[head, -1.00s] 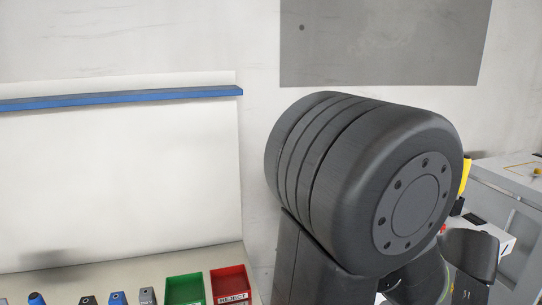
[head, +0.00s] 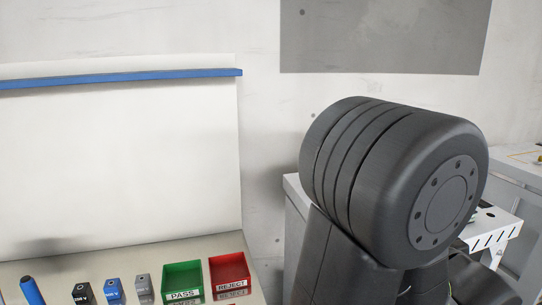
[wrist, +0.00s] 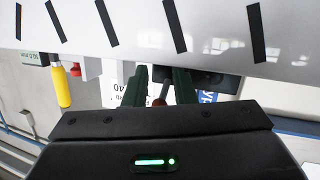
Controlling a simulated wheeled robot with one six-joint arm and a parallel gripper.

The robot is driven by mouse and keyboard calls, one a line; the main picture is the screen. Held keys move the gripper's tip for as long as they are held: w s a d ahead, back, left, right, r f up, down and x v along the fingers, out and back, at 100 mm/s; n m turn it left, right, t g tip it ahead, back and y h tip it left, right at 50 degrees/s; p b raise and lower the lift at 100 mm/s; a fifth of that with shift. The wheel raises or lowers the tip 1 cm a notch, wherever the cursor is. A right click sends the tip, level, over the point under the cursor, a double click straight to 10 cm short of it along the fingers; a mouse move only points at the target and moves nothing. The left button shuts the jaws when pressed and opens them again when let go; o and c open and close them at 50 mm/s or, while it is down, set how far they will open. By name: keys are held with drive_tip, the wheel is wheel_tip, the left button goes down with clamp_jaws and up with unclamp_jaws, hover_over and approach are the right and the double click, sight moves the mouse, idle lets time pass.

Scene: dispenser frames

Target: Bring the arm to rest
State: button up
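My gripper (wrist: 159,88) shows in the wrist view, with two dark green fingers standing apart. A small brownish thing shows in the gap between them, and I see no finger closed on it. In the head view my arm's large dark grey joint (head: 395,185) fills the right side, and my gripper is not visible there.
A bench at lower left holds a green PASS bin (head: 183,282), a red REJECT bin (head: 229,276), and several small blocks, including a blue one (head: 114,291). In the wrist view a white slotted panel (wrist: 215,35) is close ahead, with a yellow-handled thing (wrist: 62,88) at left.

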drive_tip(key=shift+w+f+t+b, duration=0.1)
drive_tip(key=shift+f+t+b, duration=0.6)
drive_tip(key=shift+b, duration=1.35)
drive_tip(key=shift+w+m+t+b, duration=0.1)
drive_tip(key=shift+m+t+b, duration=0.2)
drive_tip(key=shift+t+b, duration=0.6)
drive_tip(key=shift+s+r+g, duration=0.25)
drive_tip(key=shift+s+g, duration=0.05)
drive_tip(key=shift+s, duration=1)
